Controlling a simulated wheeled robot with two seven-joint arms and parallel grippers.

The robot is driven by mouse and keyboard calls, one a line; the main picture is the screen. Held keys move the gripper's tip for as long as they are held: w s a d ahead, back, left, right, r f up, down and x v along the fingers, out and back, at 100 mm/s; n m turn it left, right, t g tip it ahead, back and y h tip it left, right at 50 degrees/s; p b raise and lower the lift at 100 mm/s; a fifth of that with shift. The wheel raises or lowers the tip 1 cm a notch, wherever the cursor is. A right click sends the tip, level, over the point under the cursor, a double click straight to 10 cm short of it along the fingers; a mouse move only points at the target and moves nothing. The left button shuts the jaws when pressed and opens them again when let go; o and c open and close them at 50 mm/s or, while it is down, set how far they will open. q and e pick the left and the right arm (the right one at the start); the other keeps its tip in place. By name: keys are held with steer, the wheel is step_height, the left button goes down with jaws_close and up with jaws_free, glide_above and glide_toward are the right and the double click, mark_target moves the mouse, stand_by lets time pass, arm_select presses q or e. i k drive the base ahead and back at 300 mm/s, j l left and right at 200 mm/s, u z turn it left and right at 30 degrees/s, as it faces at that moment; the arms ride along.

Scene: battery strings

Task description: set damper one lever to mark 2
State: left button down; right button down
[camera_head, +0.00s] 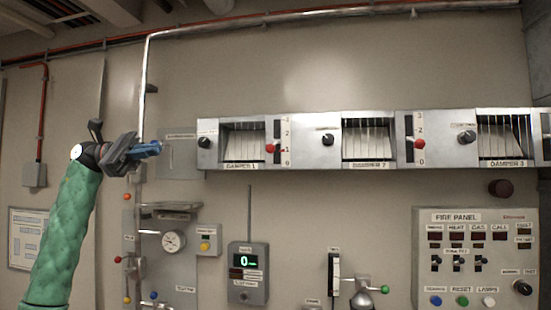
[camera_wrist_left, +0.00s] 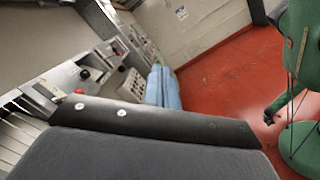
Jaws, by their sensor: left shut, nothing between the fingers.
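The damper one lever has a red ball knob (camera_head: 270,148) in a dark upright slot just right of the damper 1 louvres (camera_head: 243,141). Its number scale (camera_head: 285,140) runs from 0 at the bottom upward, and the knob sits about level with mark 1. My left gripper (camera_head: 158,148) is left of the panel, at about the knob's height, with its blue fingers shut and empty, apart from the lever. The blue fingers (camera_wrist_left: 163,88) also show in the left wrist view. Red knobs show small there, but I cannot tell which is damper one's. My right gripper is out of view.
A dark round knob (camera_head: 204,142) sticks out left of the damper 1 louvres. The damper 2 lever (camera_head: 419,144) is further right. Below are a gauge (camera_head: 173,241), a digital meter (camera_head: 248,272) and the fire panel (camera_head: 475,255). A vertical pipe (camera_head: 145,90) runs beside my gripper.

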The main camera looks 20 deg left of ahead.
mark_target(270, 148)
steer(key=i, duration=1.2)
